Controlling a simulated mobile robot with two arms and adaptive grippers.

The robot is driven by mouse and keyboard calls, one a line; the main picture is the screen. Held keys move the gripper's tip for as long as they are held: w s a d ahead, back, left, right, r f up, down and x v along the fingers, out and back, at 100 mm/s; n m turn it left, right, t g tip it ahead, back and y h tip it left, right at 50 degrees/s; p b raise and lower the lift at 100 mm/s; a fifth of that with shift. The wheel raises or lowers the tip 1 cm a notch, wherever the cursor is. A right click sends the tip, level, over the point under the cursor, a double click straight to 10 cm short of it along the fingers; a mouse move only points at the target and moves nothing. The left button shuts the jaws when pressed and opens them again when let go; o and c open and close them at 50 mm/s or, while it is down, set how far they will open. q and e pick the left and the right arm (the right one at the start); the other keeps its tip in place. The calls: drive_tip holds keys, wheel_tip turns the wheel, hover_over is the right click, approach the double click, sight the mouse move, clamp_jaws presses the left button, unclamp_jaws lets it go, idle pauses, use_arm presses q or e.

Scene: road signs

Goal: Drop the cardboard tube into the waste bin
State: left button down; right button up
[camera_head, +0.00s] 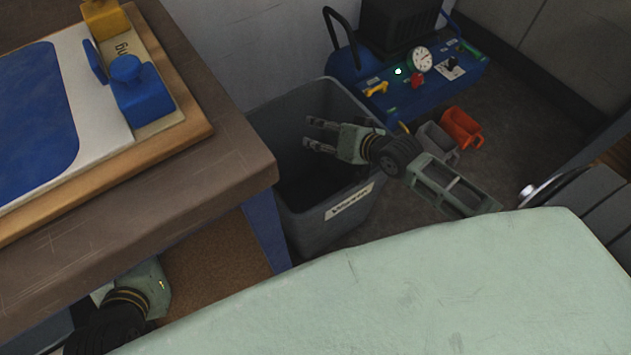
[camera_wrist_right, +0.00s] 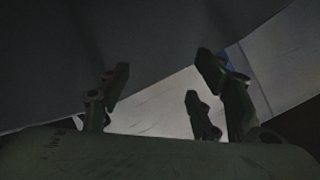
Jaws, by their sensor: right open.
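The grey waste bin (camera_head: 292,218) stands on the floor beside the table, with a white label on its front. Its inside is dark. My right gripper (camera_head: 313,134) is over the bin's opening, its fingers spread and empty. In the right wrist view its fingers (camera_wrist_right: 160,84) are apart with nothing between them. No cardboard tube shows in either view; I cannot tell whether it lies in the dark bin. My left gripper (camera_head: 146,285) shows only in part at the bottom left, its fingers hidden.
A wooden table (camera_head: 222,158) at the left carries a board with blue and yellow parts. A blue machine (camera_head: 405,80) with a gauge stands behind the bin. An orange cup (camera_head: 461,127) and a grey cup (camera_head: 436,141) are on the floor beside it.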

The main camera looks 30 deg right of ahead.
drive_tip(key=v, duration=1.1)
drive_tip(key=shift+s, duration=0.1)
